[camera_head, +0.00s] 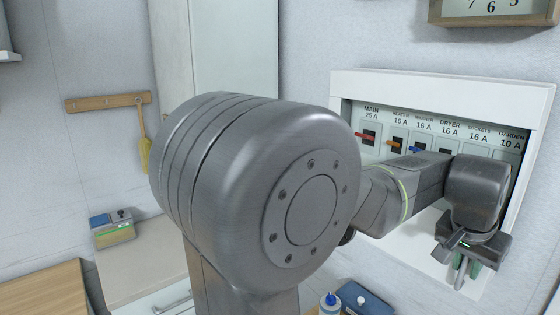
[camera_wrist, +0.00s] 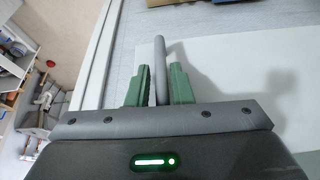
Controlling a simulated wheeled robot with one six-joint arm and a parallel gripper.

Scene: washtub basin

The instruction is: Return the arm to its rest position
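My gripper (camera_head: 468,264) is at the lower right in the head view, at the white cover (camera_head: 405,245) below the breaker panel. In the wrist view my gripper (camera_wrist: 160,85) shows two green fingers standing apart. A grey bar-like handle (camera_wrist: 160,60) runs between them, with narrow gaps seeming to show beside it. Whether a finger touches it is unclear. The handle also shows partly in the head view (camera_head: 459,272). My arm is stretched out to the right and hides part of the panel.
The white-framed breaker panel (camera_head: 440,84) holds labelled switches, including red, orange and blue ones. A wooden peg rail (camera_head: 108,102) with a yellow brush (camera_head: 144,155) hangs at left. A blue-capped bottle (camera_head: 330,303) and blue box (camera_head: 367,301) stand below the arm.

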